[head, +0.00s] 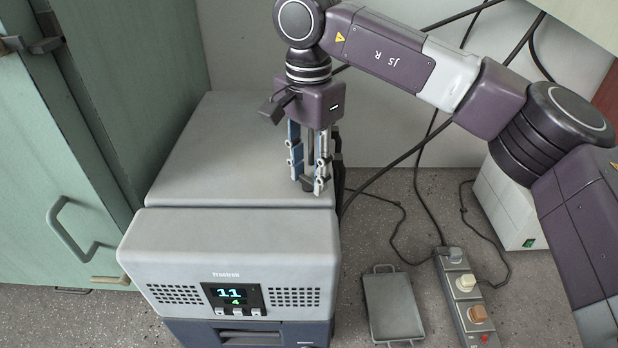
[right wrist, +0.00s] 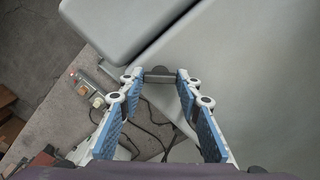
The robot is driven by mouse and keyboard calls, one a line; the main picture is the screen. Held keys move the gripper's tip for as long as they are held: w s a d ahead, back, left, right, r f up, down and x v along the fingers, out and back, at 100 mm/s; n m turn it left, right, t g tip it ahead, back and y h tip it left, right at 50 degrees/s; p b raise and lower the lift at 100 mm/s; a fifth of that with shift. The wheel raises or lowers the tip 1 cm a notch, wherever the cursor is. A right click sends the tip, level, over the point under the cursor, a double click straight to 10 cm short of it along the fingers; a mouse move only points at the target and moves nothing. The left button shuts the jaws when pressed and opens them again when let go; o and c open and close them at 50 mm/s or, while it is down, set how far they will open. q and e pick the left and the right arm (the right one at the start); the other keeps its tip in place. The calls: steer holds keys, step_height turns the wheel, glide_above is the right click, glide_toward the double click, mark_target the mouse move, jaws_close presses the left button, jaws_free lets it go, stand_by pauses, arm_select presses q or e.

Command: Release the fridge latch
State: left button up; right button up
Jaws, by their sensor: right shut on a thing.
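The fridge (head: 230,240) is a grey box with a rounded front and a lit display, standing on the floor in the head view. Its latch is a small dark piece at the right edge of the lid (head: 245,150). My right gripper (head: 308,186) points down over that edge. In the right wrist view the dark latch (right wrist: 158,74) spans between the two blue-padded fingers, and the gripper is shut on it. The fingers partly hide the latch in the head view. My left gripper is not in view.
A green cabinet (head: 40,160) with a bent handle stands close on the left. Right of the fridge are a grey tray (head: 393,305), a power strip (head: 463,300) with plugs and cables, and a white box (head: 510,205). Some floor between them is clear.

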mark_target(309, 179)
steer(key=m+b, duration=0.1)
steer(key=m, duration=0.3)
steer(key=shift+m+b, duration=0.9)
steer(key=shift+m, duration=1.6)
steer(key=o, duration=1.2)
steer(key=shift+c, duration=0.2)
step_height(309, 179, up, 12)
